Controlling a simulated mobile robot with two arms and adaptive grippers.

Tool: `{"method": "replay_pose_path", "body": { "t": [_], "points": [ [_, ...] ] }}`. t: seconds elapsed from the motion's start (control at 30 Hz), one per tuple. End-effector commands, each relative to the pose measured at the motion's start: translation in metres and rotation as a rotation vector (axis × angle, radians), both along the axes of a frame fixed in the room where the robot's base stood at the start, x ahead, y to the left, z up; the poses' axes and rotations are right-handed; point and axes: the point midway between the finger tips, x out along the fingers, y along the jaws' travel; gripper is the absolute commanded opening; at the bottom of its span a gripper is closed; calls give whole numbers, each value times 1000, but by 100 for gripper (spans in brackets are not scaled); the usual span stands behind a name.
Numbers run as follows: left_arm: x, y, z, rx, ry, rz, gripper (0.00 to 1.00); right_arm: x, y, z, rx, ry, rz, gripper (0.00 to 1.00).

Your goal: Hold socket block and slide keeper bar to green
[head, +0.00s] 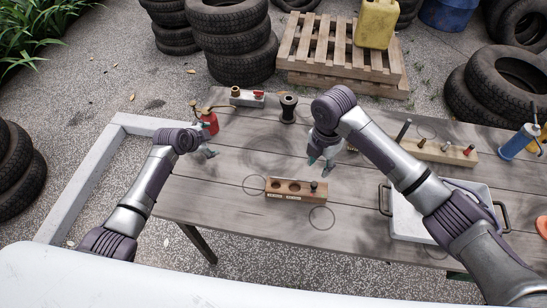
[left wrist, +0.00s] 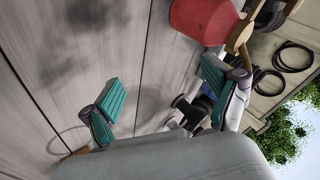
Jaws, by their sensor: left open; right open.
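A wooden block with round holes and a dark knob (head: 297,190) lies near the table's front edge, below my right gripper. I cannot tell for sure which is the socket block, and no keeper bar or green mark is clear. My left gripper (head: 206,153) is open and empty over the table's left part; its spread teal fingers show in the left wrist view (left wrist: 160,88). My right gripper (head: 324,162) is open just above and behind the wooden block, apart from it.
A red can (head: 209,122) stands behind my left gripper, close in the left wrist view (left wrist: 203,18). A dark spool (head: 288,109) stands at the back. A pegged wooden block (head: 438,151), a white tray (head: 410,222) and a blue bottle (head: 515,143) are at right.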

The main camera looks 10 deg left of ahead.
Motion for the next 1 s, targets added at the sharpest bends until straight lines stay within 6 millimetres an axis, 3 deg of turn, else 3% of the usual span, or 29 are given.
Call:
{"method": "replay_pose_path", "body": {
  "t": [0.03, 0.2, 0.3, 0.4, 0.6, 0.73, 0.87, 1.0],
  "points": [
    [2, -33, 8, -17, 47, -50, 88, 0, 0, 0, 0, 0, 0, 42],
    [-21, -130, 31, -15, 261, -203, 88, 0, 0, 0, 0, 0, 0, 42],
    [-45, -175, 49, 43, 395, -283, 88, 0, 0, 0, 0, 0, 0, 42],
    [-70, -202, 65, 126, 504, -333, 88, 0, 0, 0, 0, 0, 0, 42],
    [-104, -222, 86, 273, 633, -370, 88, 0, 0, 0, 0, 0, 0, 42],
    [-112, -224, 90, 314, 663, -373, 88, 0, 0, 0, 0, 0, 0, 42],
    [-114, -224, 79, 320, 671, -372, 88, 0, 0, 0, 0, 0, 0, 42],
    [-114, -224, 55, 319, 672, -371, 88, 0, 0, 0, 0, 0, 0, 42]
  ]
}}
